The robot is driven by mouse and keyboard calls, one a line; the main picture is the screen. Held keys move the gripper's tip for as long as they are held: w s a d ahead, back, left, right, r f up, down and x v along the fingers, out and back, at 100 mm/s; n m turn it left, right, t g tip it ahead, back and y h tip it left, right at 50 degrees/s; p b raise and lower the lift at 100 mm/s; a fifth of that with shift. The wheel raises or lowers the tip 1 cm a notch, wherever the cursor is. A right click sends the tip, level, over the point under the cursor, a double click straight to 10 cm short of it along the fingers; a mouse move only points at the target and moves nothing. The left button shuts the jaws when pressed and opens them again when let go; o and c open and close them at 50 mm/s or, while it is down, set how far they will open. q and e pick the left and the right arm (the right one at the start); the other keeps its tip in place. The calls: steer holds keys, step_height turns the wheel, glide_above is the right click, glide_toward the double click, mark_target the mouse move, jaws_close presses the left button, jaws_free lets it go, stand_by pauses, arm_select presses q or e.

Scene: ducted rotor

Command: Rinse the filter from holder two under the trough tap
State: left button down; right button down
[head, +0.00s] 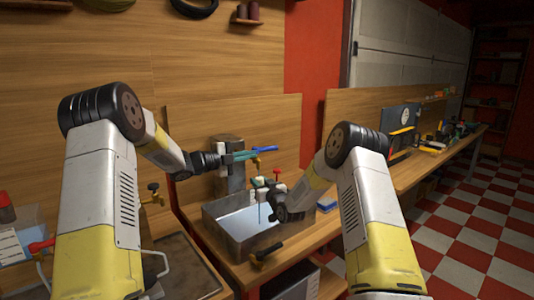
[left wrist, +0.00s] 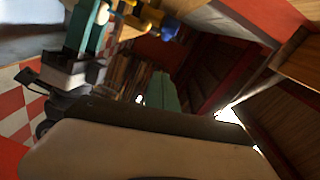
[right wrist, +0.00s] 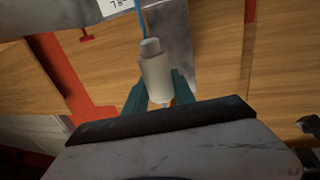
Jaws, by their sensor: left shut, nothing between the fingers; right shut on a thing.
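My right gripper (right wrist: 158,90) is shut on a pale, cylindrical filter (right wrist: 155,72). In the head view it holds the filter over the trough (head: 222,229). A thin blue stream (right wrist: 138,20) shows at the filter's end and above the basin in the head view (head: 259,212). My left gripper (head: 250,154) is shut and empty. Its teal fingers are beside the blue lever (head: 264,149) of the brass trough tap (head: 257,163); I cannot tell whether they touch. The lever also shows in the left wrist view (left wrist: 165,28). Which holder the filter came from is unclear.
A red-handled fitting (head: 277,172) is close to my right gripper. A black-handled brass valve (head: 262,254) is at the trough's front. Another brass tap (head: 153,192) is at the left. A blue block (head: 327,204) lies on the bench right of the trough.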

mark_target(266, 149)
steer(key=shift+a, duration=0.1)
arm_select(q)
steer(key=w+d+f, duration=0.1)
steer(key=w+d, duration=0.6)
steer(key=w, duration=0.1)
steer(key=shift+w, duration=0.4)
steer(key=shift+f, duration=0.1)
